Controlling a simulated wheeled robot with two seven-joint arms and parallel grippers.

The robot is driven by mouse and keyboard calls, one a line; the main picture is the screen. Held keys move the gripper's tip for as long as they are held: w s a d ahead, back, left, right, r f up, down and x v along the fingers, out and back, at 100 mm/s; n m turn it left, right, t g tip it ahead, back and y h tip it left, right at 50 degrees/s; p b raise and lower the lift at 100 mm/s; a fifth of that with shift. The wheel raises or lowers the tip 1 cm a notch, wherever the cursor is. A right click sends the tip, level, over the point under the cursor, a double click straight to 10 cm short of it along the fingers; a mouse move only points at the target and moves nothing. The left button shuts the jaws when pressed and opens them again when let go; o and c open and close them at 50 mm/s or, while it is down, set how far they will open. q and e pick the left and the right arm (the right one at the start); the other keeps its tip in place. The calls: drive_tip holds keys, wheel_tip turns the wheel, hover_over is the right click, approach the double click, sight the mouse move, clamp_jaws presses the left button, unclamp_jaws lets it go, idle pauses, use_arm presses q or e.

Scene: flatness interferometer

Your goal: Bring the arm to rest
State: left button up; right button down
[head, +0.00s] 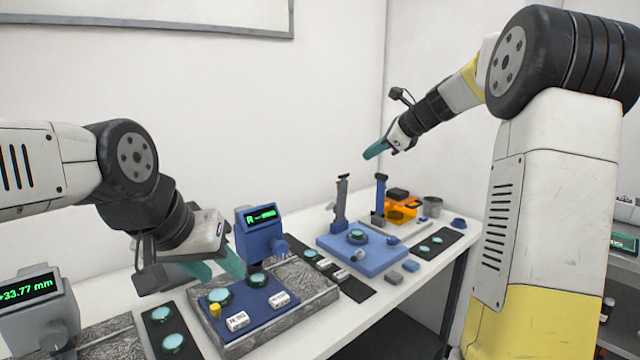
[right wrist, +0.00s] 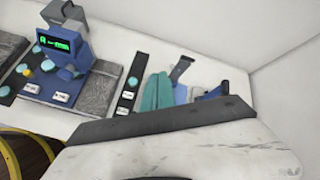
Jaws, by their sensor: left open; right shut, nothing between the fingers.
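My right arm is raised at the right of the head view, and its gripper (head: 375,150) hangs in the air above the far end of the table, its teal fingers shut and empty. The shut fingers also show in the right wrist view (right wrist: 156,92). My left gripper (head: 222,275) is open, low over a blue plate (head: 262,313) on a speckled stone block. Its teal fingers are close to two green discs on that plate; whether they touch anything I cannot tell.
A blue display unit (head: 262,235) stands behind the stone block (head: 316,287). A grey display reading +33.77 mm (head: 38,312) is at left. A blue base with an upright post (head: 362,257) and an orange box (head: 401,208) stand further along. Open air surrounds the right gripper.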

drive_tip(key=s+f+n+h, duration=0.1)
drive_tip(key=s+f+n, duration=0.2)
drive_tip(key=s+n, duration=0.4)
drive_tip(key=s+a+f+n+g+h, duration=0.1)
drive_tip(key=s+n, duration=0.7)
drive_tip(key=s, duration=1)
drive_tip(key=s+a+f+n+h, duration=0.1)
drive_tip(key=s+f+n, duration=0.4)
drive_tip(key=s, duration=0.7)
drive_tip(key=n+h, duration=0.1)
drive_tip(key=n, duration=0.1)
drive_tip(key=shift+s+a+n+g, duration=0.25)
drive_tip(key=shift+s+n+g, duration=0.05)
drive_tip(key=shift+s+g, duration=0.1)
drive_tip(key=shift+w, duration=0.1)
